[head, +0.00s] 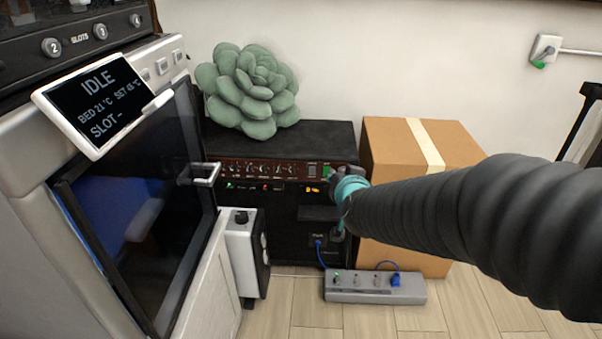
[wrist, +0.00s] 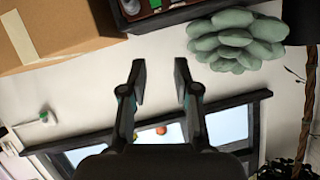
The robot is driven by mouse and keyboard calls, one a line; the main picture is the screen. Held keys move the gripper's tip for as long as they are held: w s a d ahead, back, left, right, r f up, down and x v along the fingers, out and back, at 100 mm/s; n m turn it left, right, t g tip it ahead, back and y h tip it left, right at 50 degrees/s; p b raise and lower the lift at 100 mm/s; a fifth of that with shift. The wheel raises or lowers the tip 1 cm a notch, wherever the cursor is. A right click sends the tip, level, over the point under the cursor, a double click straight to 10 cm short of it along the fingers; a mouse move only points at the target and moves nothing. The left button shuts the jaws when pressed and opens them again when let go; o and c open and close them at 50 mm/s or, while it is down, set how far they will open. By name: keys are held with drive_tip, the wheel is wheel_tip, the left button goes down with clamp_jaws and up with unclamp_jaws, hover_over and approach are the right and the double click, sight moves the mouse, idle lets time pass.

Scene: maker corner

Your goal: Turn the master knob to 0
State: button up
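A black amplifier (head: 300,140) stands against the wall with a dark red control panel (head: 262,170) across its front. The panel has a row of small knobs with labels too small to read, so I cannot tell which is the master knob or where it points. My gripper (head: 340,182) is in front of the panel's right end in the head view, partly hidden by my arm. In the wrist view my gripper (wrist: 161,75) is open with nothing between its fingers. A corner of the amplifier (wrist: 130,16) shows at the top of that view.
A green succulent-shaped cushion (head: 250,88) sits on the amplifier. A cardboard box (head: 405,145) stands right of it, and a grey power strip (head: 375,290) lies on the floor in front. A machine with an IDLE screen (head: 98,105) and glass door is close on the left.

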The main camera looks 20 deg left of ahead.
drive_tip(key=w+a+f+t+b, duration=0.2)
drive_tip(key=a+f, duration=0.5)
drive_tip(key=a, duration=0.2)
drive_tip(key=t+h, duration=0.1)
drive_tip(key=t, duration=0.2)
approach(291, 172)
drive_tip(key=shift+m, duration=0.4)
drive_tip(key=b+x, duration=0.1)
drive_tip(key=x, duration=0.8)
drive_tip(key=shift+f, duration=0.1)
clamp_jaws()
